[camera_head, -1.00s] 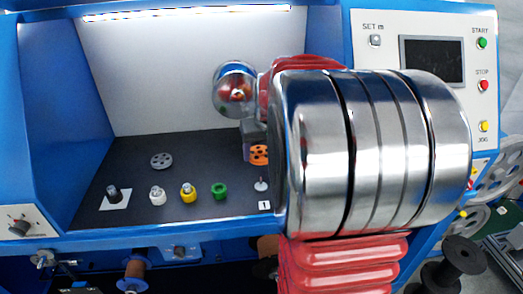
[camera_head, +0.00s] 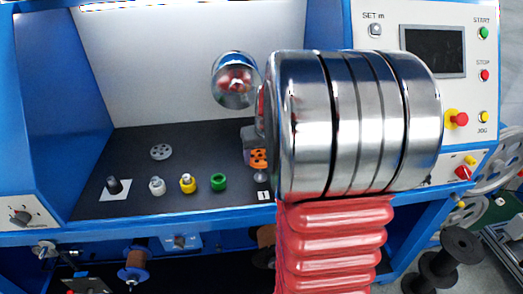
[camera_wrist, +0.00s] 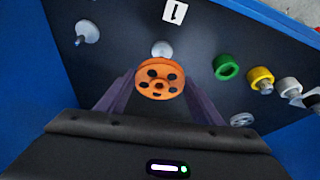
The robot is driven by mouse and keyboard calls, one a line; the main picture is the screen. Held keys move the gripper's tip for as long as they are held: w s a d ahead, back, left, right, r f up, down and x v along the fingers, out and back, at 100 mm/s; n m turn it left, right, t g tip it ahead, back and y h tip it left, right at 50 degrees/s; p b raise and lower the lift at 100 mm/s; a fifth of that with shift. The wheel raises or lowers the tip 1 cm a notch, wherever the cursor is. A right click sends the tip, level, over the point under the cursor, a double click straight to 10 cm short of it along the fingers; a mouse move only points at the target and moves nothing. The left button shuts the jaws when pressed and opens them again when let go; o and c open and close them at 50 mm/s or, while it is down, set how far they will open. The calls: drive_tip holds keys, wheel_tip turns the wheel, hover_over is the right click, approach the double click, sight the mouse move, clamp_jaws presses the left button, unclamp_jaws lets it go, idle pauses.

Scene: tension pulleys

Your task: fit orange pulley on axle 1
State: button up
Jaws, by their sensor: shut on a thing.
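The orange pulley (camera_wrist: 153,93) is held between the two fingertips of my gripper (camera_wrist: 159,80), its holed face toward the wrist camera. It also shows in the head view (camera_head: 259,154), above axle 1. Axle 1 (camera_wrist: 162,47) is a pale upright pin with a round top; in the wrist view it shows just past the pulley's rim. It also shows in the head view (camera_head: 261,178), near a card marked 1 (camera_head: 264,196). The pulley looks apart from the axle; the exact gap is unclear. My arm hides part of the gripper in the head view.
A second pale axle (camera_wrist: 87,32) stands to the left in the wrist view. A green ring (camera_head: 218,182), a yellow part (camera_head: 188,183), a white part (camera_head: 157,186) and a dark part (camera_head: 114,185) stand in a row. A grey pulley (camera_head: 161,152) lies behind. Blue walls enclose the bay.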

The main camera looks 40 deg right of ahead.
sight(261, 173)
drive_tip(key=shift+f, duration=0.8)
drive_tip(key=shift+f, duration=0.55)
idle(1.0)
drive_tip(key=shift+s+f, duration=0.1)
drive_tip(key=shift+f, duration=1.95)
idle(0.9)
drive_tip(key=o, duration=1.3)
drive_tip(key=shift+c, duration=0.2)
drive_tip(key=v, duration=1.3)
drive_tip(key=shift+r, duration=0.3)
drive_tip(key=shift+s+a, duration=0.1)
drive_tip(key=shift+s, duration=0.05)
